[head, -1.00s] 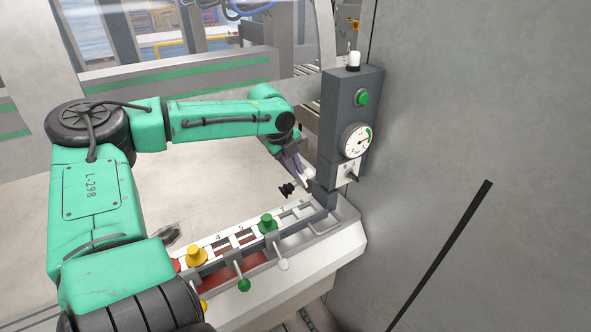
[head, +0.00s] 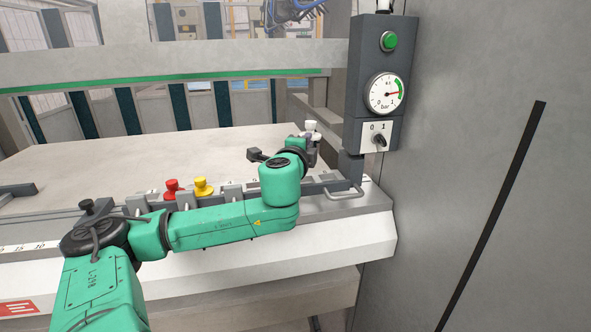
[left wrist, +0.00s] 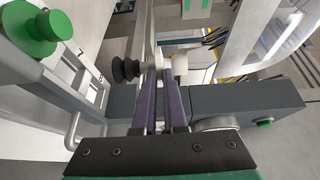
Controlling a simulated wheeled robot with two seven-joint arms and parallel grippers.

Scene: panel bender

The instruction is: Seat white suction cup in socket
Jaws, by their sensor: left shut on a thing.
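The white suction cup (left wrist: 180,64) has a white end and a black bellows end. In the left wrist view my left gripper (left wrist: 163,72) is shut on it, with the white end right of the fingers and the black bellows left. In the head view the gripper (head: 311,146) is beside the grey control post, with the white end showing above the fingers. The rack of sockets (left wrist: 88,88) shows at the left of the wrist view, with marks 7 and 8. My forearm hides part of the rack in the head view. My right gripper is not in view.
A green cup (left wrist: 36,32) stands in the rack. Red (head: 172,188), yellow (head: 203,187) and black (head: 95,207) cups stand farther left. The control post (head: 375,90), with gauge and switch, rises close right of the gripper. A wire handle (head: 345,191) is below it.

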